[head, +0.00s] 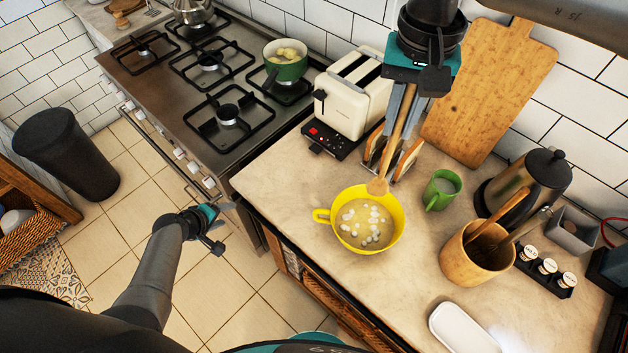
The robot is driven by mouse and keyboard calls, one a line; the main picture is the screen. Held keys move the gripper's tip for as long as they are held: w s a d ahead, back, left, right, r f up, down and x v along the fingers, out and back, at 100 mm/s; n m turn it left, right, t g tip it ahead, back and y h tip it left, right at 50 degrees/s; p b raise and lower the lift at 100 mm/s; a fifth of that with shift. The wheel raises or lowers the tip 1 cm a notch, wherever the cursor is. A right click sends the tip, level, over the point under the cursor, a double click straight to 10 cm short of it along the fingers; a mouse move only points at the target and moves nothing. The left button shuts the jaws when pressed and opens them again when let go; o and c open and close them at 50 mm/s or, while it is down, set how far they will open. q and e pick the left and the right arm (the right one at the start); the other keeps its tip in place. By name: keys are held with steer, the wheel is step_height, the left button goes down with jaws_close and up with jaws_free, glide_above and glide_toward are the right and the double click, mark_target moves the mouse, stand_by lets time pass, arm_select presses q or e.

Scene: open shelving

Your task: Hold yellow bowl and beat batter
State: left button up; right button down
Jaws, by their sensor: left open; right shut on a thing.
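The yellow bowl (392,238) stands upright on the counter and has a handle on its left side. It holds pale batter (350,232) with several white lumps. My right gripper (404,98) is above and behind the bowl, shut on a wooden spoon (398,140) that points down. The spoon's head is at the bowl's back rim; I cannot tell whether it touches. My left gripper (222,224) is open and empty, left of the bowl and out in front of the counter, over the floor area.
A cream toaster (350,92) and a toast rack (408,157) stand behind the bowl. A green mug (440,190) and a wooden utensil pot (470,262) are on its right. A white dish (462,330) lies near the front. The stove (165,92) is at left.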

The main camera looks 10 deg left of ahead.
arm_select(q)
steer(key=w+d+r+m+h, duration=0.1)
steer(key=w+d+r+m, duration=0.1)
steer(key=w+d+r, duration=0.2)
steer(key=w+d+r+m+h, duration=0.2)
steer(key=w+d+r+m, duration=0.1)
steer(key=w+r, duration=0.1)
steer(key=shift+d+r+m, duration=0.25)
steer(key=shift+d+m, duration=0.05)
steer(key=shift+d, duration=0.1)
steer(key=d+r+m+g+h, duration=0.1)
steer(key=d+r+m+g, duration=0.15)
steer(key=d+m, duration=0.4)
steer(key=m+g+y, duration=0.5)
steer(key=m, duration=1.3)
glide_toward(314, 210)
steer(key=shift+t, duration=0.25)
steer(key=f, duration=1)
steer(key=shift+s+d+f, duration=0.15)
steer(key=shift+s+f, duration=0.05)
steer(key=shift+f, duration=0.1)
jaws_close()
